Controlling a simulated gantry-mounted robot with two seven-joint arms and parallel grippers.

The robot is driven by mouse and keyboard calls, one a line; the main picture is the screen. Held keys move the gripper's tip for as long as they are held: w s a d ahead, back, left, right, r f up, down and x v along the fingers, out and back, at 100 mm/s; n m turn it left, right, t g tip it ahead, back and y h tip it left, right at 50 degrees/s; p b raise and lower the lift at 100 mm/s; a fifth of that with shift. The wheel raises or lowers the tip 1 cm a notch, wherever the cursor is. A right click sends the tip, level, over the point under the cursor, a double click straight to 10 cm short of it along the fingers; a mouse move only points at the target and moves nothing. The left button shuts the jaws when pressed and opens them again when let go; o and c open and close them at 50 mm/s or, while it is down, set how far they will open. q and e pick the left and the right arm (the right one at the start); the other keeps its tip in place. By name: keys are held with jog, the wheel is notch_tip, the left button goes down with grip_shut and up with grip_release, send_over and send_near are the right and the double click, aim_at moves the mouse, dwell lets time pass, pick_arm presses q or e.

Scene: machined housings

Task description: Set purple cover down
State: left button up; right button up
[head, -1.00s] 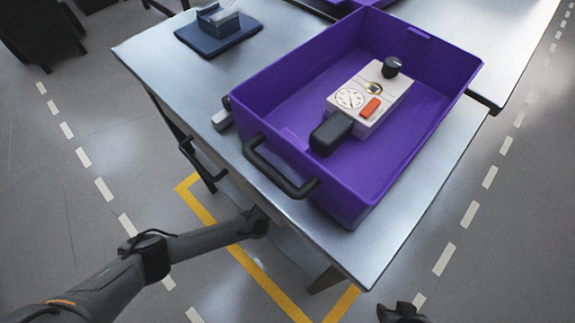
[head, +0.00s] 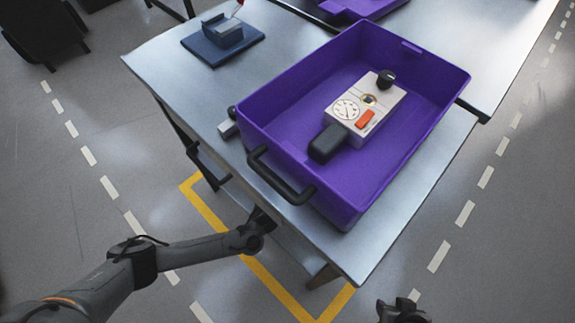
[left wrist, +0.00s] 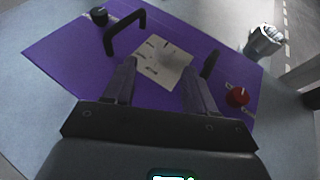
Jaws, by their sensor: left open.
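In the left wrist view a flat purple panel (left wrist: 75,62), which looks like the purple cover, lies over a pale surface. It bears a white label (left wrist: 163,65), a black handle (left wrist: 125,33), a black knob (left wrist: 98,15) and a red knob (left wrist: 237,97). My left gripper (left wrist: 158,68) is open over it, its fingers on either side of the label. Whether they touch it is not clear. In the head view my left gripper is hidden; the arm runs to the near table edge. Part of my right arm shows at the bottom; its gripper is not visible.
A purple bin (head: 350,195) with a black handle stands on the metal table (head: 190,97), holding a white gauge box (head: 363,108). A blue block fixture (head: 222,42) sits at the back left. Another purple piece (head: 365,8) lies at the top. A metallic cylinder (left wrist: 263,40) is right of the panel.

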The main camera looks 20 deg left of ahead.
pick_arm(q)
jog(key=p+v, duration=0.2)
jog(key=v, duration=0.3)
jog(key=shift+s+r, duration=0.2)
jog(key=shift+s, duration=0.1)
jog(key=s+d+r+n+g+h, duration=0.1)
jog(key=s+d+r+n+g, duration=0.2)
jog(key=s+n, duration=0.45)
jog(key=s+d+r+n+g+h, duration=0.1)
jog(key=s+d+n+g, duration=0.25)
jog(key=n, duration=0.65)
jog(key=s+a+r+n+g, duration=0.1)
jog(key=s+a+r+n, duration=0.3)
jog(key=s+a+n, duration=0.2)
jog(key=s+a+r+n+g+y, duration=0.1)
jog(key=s+a+r+n, duration=0.4)
jog(key=n, duration=0.5)
jog(key=shift+s+a+g+p, duration=0.3)
jog(key=shift+s+a+g, duration=0.35)
jog(key=shift+s, duration=0.6)
pick_arm(e)
notch_tip(320, 180, up, 4)
jog(key=shift+f, duration=0.2)
pick_arm(q)
jog(key=shift+d+r, duration=0.1)
jog(key=shift+d, duration=0.1)
pick_arm(e)
jog(key=shift+r, duration=0.15)
